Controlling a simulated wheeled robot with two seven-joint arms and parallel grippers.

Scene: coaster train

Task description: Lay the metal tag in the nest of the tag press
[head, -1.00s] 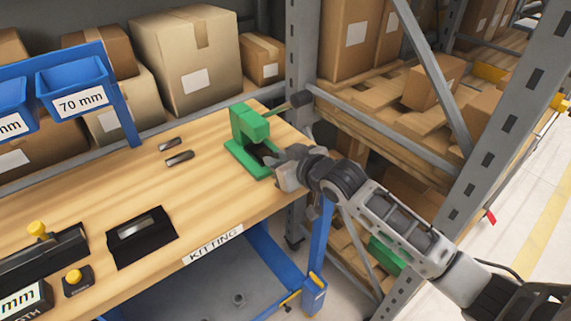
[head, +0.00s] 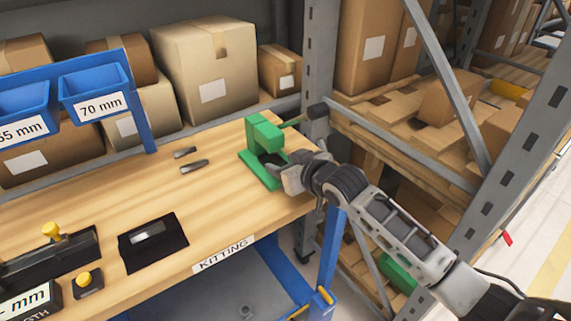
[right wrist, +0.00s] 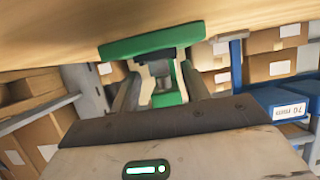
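The green tag press (head: 265,138) stands at the right end of the wooden bench, its dark-knobbed lever pointing right. My right gripper (head: 285,177) is at the front of the press, close to its base. In the right wrist view, my two fingers (right wrist: 160,88) are spread apart, with the green press (right wrist: 170,97) and a dark part of it showing between them. I make out no tag between the fingers, and the nest is not clearly visible. A flat metal piece (head: 148,233) lies in a black holder; I cannot tell whether it is the tag. My left gripper is out of view.
Two small grey metal pieces (head: 194,166) lie left of the press. A black fixture (head: 50,256) with a yellow knob and a yellow button box (head: 86,283) sit at the left front. Blue bins (head: 95,92) hang behind. A grey rack post (head: 321,60) stands close behind the press.

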